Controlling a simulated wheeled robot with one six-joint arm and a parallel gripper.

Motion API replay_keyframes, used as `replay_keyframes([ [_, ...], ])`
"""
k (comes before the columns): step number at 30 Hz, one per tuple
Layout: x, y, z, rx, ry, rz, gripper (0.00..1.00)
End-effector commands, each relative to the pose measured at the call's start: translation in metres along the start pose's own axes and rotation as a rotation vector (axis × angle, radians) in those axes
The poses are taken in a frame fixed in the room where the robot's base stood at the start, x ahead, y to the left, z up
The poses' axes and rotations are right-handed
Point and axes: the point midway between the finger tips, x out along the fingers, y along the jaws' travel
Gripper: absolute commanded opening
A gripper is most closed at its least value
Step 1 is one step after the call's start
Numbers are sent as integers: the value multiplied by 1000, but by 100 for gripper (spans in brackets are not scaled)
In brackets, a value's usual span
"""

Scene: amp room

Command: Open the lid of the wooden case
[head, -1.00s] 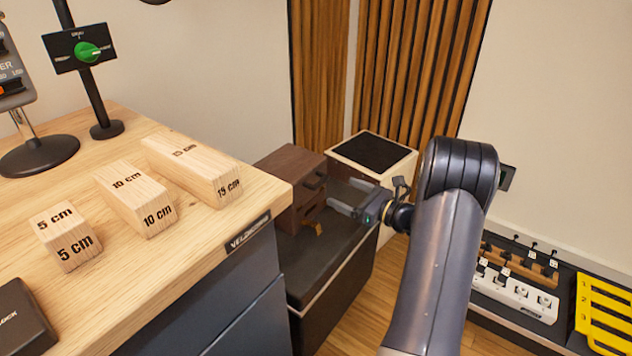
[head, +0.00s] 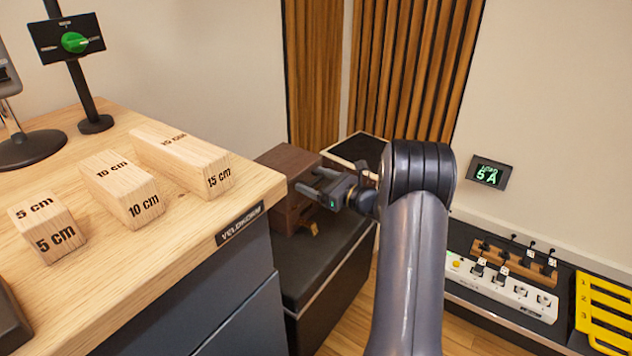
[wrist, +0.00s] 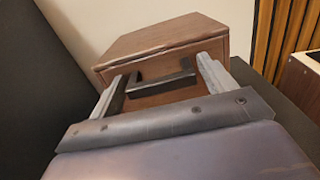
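The wooden case (head: 287,156) is a dark brown box on a low black cabinet, beside the light wooden workbench. In the wrist view the case (wrist: 165,42) fills the upper middle, with a black bar handle (wrist: 160,87) on its front face. Its lid looks shut. My gripper (head: 308,179) is in front of the case, partly covering its front. In the wrist view my gripper (wrist: 160,73) is open, with one grey finger on either side of the handle. I cannot tell whether the fingers touch the handle or the case.
The workbench (head: 110,270) with several marked wooden blocks stands close on the left. The black cabinet top (head: 320,265) is clear in front of the case. A dark-topped box (head: 345,160) stands behind. A power strip (head: 505,290) lies at the right.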

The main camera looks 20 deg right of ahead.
Motion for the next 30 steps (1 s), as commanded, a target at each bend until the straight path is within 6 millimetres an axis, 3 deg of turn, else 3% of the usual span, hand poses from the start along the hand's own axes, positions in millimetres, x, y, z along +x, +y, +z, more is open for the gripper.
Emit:
replay_keyframes([
  [19, 0, 0, 0, 0, 0, 0, 25],
  [30, 3, 0, 11, -2, 36, 1, 24],
])
